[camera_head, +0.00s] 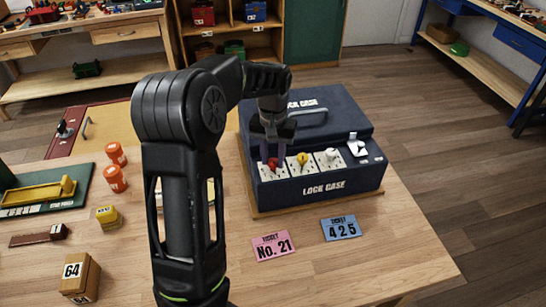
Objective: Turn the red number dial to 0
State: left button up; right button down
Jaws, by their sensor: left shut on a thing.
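The red number dial (272,164) is the leftmost of three dials on the sloped front of the dark blue lock case (325,187). It sits on a white plate with small markings too small to read, so I cannot tell its setting. My left gripper (273,155) points down from above and is shut on the red dial, one finger on each side. The yellow dial (303,159) and the white dial (331,154) stand to its right. My right gripper is not in view.
A silver latch (357,147) is at the case's right. A pink ticket reading "No. 21" (273,247) and a blue ticket reading "425" (341,228) lie in front. Orange jars (115,178), a yellow block (108,216) and a wooden block marked 64 (80,277) stand left.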

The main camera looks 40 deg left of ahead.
pick_arm(q)
grip_shut()
jog(key=shift+m, duration=0.4)
jog(key=m+b, duration=0.1)
jog(key=m, duration=0.3)
jog(key=shift+f, duration=0.1)
jog(key=m, duration=0.5)
jog(key=shift+m+b, duration=0.3)
jog(key=shift+b, duration=0.05)
jog(key=m, duration=1.1)
